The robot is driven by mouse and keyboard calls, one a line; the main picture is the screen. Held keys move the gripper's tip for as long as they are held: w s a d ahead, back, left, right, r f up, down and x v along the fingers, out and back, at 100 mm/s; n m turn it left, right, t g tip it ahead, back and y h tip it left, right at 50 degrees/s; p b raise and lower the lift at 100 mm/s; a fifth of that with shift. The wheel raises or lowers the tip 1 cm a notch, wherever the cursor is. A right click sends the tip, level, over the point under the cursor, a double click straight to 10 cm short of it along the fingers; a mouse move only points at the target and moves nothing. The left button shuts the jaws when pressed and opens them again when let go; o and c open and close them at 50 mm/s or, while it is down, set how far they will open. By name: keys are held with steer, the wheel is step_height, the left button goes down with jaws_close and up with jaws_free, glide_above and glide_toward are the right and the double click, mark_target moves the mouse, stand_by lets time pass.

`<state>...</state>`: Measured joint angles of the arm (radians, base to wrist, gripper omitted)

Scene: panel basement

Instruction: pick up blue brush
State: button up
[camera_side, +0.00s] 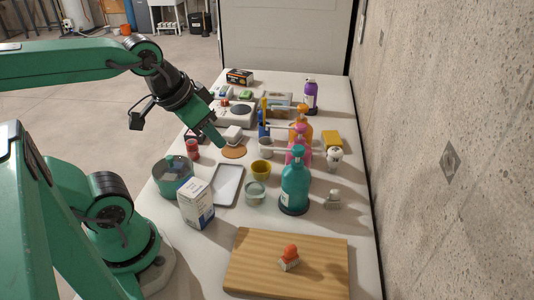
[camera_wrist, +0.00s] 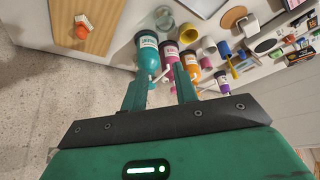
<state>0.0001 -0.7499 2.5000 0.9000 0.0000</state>
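I cannot single out the blue brush with certainty. In the side view a narrow upright blue item (camera_side: 264,130) with a yellow top stands left of the orange pump bottle. A small blue-topped item (camera_side: 225,93) lies near the far end of the table. In the wrist view a blue item (camera_wrist: 223,47) with a yellow part sits among the cups and bottles. My gripper (camera_side: 217,141) is in the air over the left side of the table, above the round cork mat. In the wrist view my gripper (camera_wrist: 160,78) has its two fingers apart, with nothing between them.
Teal (camera_side: 295,185), pink (camera_side: 299,147), orange (camera_side: 303,120) and purple (camera_side: 310,97) bottles line the right side by the concrete wall. A yellow cup (camera_side: 261,170), a tray (camera_side: 227,185) and a white box (camera_side: 197,204) are nearer. A cutting board (camera_side: 245,270) lies in front.

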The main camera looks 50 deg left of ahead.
steer(key=w+a+r+n+g, duration=0.1)
steer(key=w+a+r, duration=0.15)
steer(key=w, duration=0.35)
steer(key=w+a+r+n, duration=0.1)
steer(key=w+a+r, duration=0.15)
steer(key=w, duration=0.35)
steer(key=n+g, duration=0.5)
steer(key=n, duration=0.2)
glide_above(261, 111)
steer(key=f, duration=2.1)
steer(key=shift+d, duration=0.2)
steer(key=shift+a+f, duration=0.25)
steer(key=shift+f, duration=0.15)
steer(key=shift+f, duration=1.3)
